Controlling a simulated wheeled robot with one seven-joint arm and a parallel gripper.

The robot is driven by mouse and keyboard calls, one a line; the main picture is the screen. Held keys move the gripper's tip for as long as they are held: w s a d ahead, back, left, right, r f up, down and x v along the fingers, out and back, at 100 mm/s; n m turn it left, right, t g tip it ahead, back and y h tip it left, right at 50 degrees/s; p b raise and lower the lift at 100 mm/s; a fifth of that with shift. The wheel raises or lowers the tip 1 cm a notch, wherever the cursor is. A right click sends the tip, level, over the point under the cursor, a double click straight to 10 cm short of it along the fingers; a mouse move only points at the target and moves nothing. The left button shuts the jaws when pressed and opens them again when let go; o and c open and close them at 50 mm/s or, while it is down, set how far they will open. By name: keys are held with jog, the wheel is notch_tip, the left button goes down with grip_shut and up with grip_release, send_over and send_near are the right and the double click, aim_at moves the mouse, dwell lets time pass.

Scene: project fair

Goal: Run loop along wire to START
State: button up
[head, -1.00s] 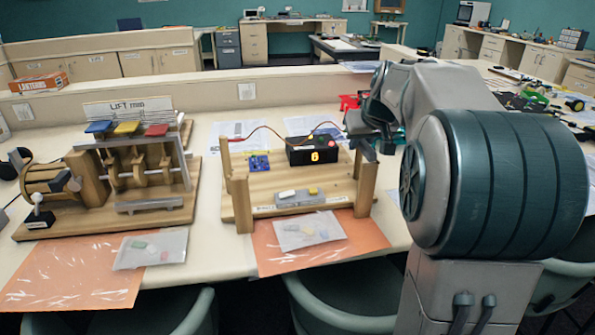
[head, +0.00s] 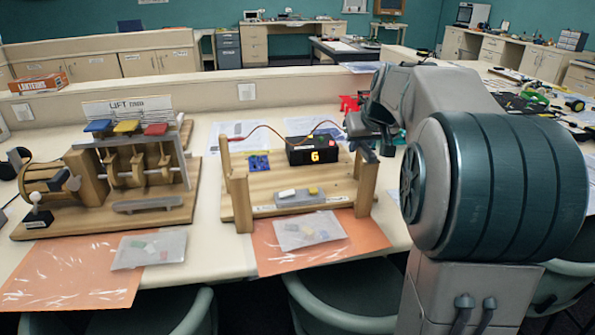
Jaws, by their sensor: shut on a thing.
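The wire game stands on a wooden base (head: 288,183) with a wooden post at each end. Its copper wire (head: 270,127) arches between the left post (head: 239,196) and the right post (head: 367,187). A black box (head: 313,150) on the base shows a lit orange 6. My gripper (head: 364,150) is at the right end of the wire, by the top of the right post. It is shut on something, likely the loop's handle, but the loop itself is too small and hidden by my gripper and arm. I cannot read a START mark.
A wooden cam machine (head: 120,175) with a LIFT sign stands to the left on the same table. Plastic bags of parts (head: 308,231) lie on orange sheets in front. A low partition (head: 200,100) runs behind. Chairs are tucked at the front edge.

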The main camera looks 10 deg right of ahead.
jog(key=o, duration=0.9)
jog(key=shift+o, duration=0.5)
jog(key=shift+r+p, duration=3.15)
jog(key=shift+r, duration=0.9)
jog(key=shift+s, duration=0.1)
jog(key=s+a+f+g, duration=0.1)
jog(key=s+a+f, duration=0.3)
jog(key=s, duration=0.5)
jog(key=s+a+f+g+p, duration=0.1)
jog(key=s+a+f, duration=0.3)
jog(key=s, duration=0.6)
jog(key=s+a+f+g, duration=0.2)
jog(key=s+a+f, duration=0.3)
jog(key=s, duration=0.5)
jog(key=shift+s+f+p, duration=0.2)
jog(key=shift+p, duration=0.1)
